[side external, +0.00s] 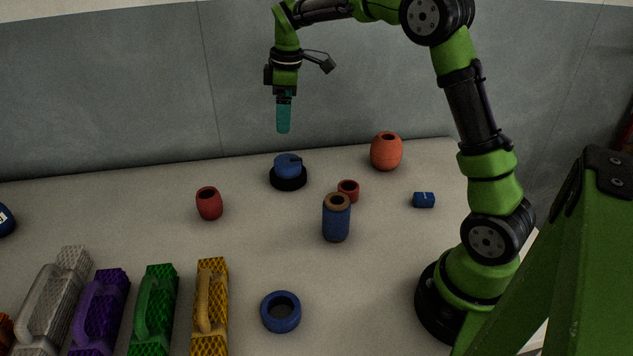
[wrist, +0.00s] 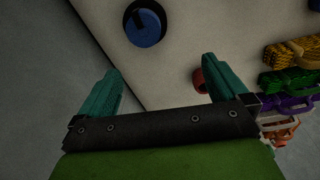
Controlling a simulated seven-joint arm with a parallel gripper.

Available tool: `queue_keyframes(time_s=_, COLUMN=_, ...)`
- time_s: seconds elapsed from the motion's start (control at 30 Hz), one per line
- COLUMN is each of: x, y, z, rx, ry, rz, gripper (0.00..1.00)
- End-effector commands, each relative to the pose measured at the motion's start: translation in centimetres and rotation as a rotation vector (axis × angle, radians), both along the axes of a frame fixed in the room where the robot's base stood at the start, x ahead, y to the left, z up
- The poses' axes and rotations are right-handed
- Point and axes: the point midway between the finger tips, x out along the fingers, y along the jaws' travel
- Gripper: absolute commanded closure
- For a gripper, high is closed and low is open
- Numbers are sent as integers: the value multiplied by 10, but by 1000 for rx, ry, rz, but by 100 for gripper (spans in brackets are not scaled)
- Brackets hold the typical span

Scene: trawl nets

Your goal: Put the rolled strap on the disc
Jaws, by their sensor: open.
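The rolled strap (side external: 287,165) is a short blue roll with a dark band end across its top. It rests on the black disc (side external: 288,184) toward the back of the table, with the disc's dark rim showing around it. In the wrist view the strap (wrist: 146,30) and the disc (wrist: 129,15) lie beyond my fingertips, near the top edge. My gripper (side external: 283,131) hangs above the strap and disc, apart from both. In the wrist view my gripper (wrist: 160,67) has its teal fingers wide apart with nothing between them.
A red pot (side external: 209,204) stands left of the disc. A blue cylinder with a brown rim (side external: 336,219), a small red ring (side external: 348,190), an orange pot (side external: 386,152) and a blue block (side external: 424,200) stand right. A blue ring (side external: 280,312) and a yellow block (side external: 211,300) lie in front.

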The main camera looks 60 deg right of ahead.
Motion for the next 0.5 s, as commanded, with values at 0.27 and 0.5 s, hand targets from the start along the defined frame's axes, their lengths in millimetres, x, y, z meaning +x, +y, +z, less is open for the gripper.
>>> queue_keyframes(time_s=0.27, x=-96, y=68, z=67, rx=129, ry=-210, rz=-362, gripper=0)
queue_keyframes(time_s=0.5, x=-186, y=110, z=69, rx=319, ry=-341, rz=-676, gripper=0)
